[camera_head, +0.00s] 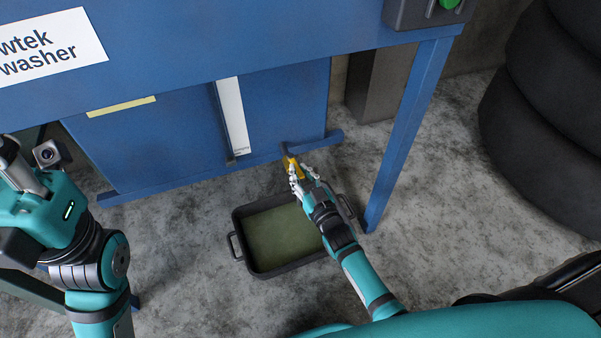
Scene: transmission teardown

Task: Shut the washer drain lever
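The blue washer (190,145) stands on legs across the top of the view. A small yellow lever (291,163) sits at its lower front edge, above the tray. My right gripper (294,172) is at the yellow lever, with its fingers around or against it and hiding part of it. I cannot tell whether the fingers are closed on it. My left arm shows at the left edge, but its gripper fingers are not in view.
A black drain tray (239,246) with side handles and greenish liquid in it stands on the concrete floor below the lever. A blue leg (405,135) rises right of my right arm. Stacked tires (530,130) stand at the right. The floor between the leg and tires is clear.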

